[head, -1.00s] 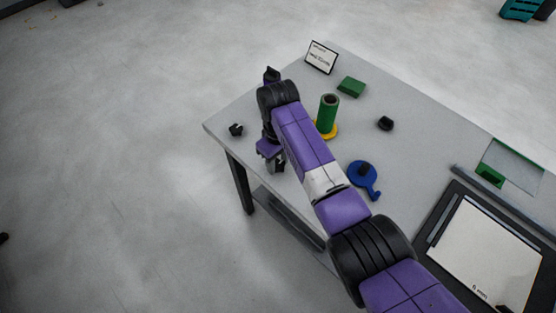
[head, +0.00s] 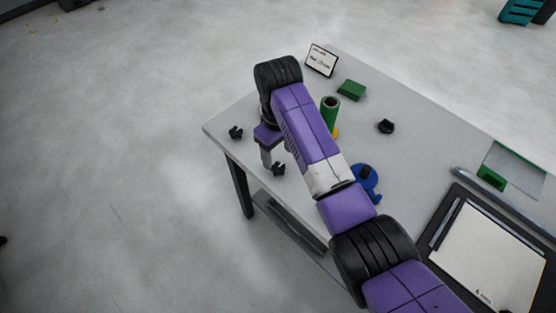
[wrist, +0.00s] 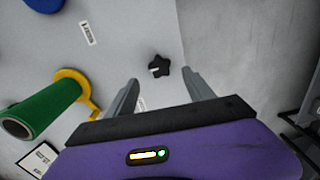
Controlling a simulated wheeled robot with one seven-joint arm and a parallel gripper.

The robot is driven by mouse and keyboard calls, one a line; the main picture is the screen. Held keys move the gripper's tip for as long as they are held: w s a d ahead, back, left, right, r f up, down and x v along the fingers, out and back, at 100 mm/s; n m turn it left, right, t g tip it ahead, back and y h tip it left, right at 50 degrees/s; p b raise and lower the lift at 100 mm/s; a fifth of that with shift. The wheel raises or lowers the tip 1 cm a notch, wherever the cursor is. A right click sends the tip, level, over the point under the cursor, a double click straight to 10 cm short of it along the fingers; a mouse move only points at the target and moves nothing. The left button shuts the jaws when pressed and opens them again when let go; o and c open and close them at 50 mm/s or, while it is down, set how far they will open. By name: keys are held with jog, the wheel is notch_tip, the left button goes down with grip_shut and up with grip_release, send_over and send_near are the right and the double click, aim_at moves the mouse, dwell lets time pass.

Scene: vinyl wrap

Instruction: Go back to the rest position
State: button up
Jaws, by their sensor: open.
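My gripper (head: 268,158) is over the near left corner of the grey table (head: 225,120), pointing down. In the wrist view its two fingers (wrist: 161,80) are apart, with nothing held between them. A black star-shaped knob (wrist: 159,66) lies on the table beyond the fingertips, near the table edge. In the head view a black knob (head: 278,169) shows beside the gripper tip, and another black knob (head: 236,132) sits to its left.
A green block (head: 351,90), a sign (head: 321,60), a black part (head: 386,126) and a white panel (head: 490,255) are also on the table.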

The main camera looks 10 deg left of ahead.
jog(key=shift+r, duration=0.9)
